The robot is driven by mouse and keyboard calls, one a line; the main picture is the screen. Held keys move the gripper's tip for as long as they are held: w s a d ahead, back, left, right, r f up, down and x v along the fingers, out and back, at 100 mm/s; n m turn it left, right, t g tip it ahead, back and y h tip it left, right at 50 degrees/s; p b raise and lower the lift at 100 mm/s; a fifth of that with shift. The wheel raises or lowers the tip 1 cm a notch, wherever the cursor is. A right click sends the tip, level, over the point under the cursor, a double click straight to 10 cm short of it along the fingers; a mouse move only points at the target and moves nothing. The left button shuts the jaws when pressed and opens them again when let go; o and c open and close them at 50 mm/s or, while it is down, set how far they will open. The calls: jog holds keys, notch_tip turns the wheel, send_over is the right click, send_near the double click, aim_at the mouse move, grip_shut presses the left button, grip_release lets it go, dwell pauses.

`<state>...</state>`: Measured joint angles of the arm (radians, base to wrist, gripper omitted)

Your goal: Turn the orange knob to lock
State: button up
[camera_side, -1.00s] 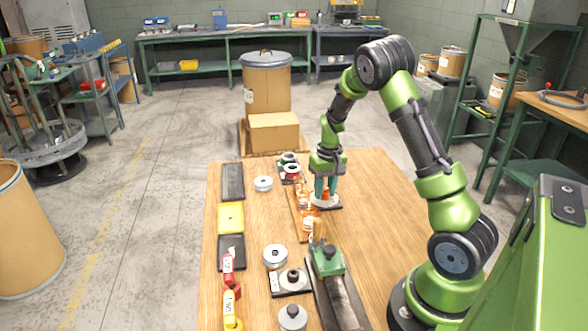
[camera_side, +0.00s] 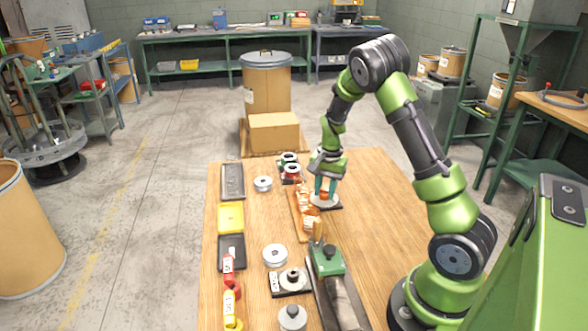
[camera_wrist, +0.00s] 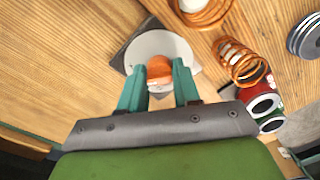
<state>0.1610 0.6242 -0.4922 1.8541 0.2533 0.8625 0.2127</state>
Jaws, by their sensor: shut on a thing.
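The orange knob (camera_wrist: 158,67) sits on a round pale disc (camera_wrist: 172,44) over a dark square base. In the side view the knob (camera_side: 324,195) shows small at the gripper's tip, and the disc (camera_side: 325,203) is under it. My gripper (camera_wrist: 159,84) points down at the knob, with its two teal fingers on either side of it, shut on it. It also shows in the side view (camera_side: 325,188). The fingers hide part of the knob and disc, and I cannot tell the exact lock position.
Copper coils (camera_wrist: 236,60) stand close beside the disc, on a wooden board in the side view (camera_side: 305,232). Red and green spools (camera_wrist: 262,98) are nearby. A green-topped fixture (camera_side: 328,260) stands in front. The table right of the disc is clear (camera_side: 375,200).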

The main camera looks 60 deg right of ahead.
jog(key=shift+s+m, duration=0.15)
jog(key=shift+m, duration=0.25)
jog(key=o, duration=1)
jog(key=shift+r, duration=0.1)
jog(key=r, duration=1.6)
jog(key=shift+s+d+r, duration=0.1)
jog(key=shift+s+r, duration=0.3)
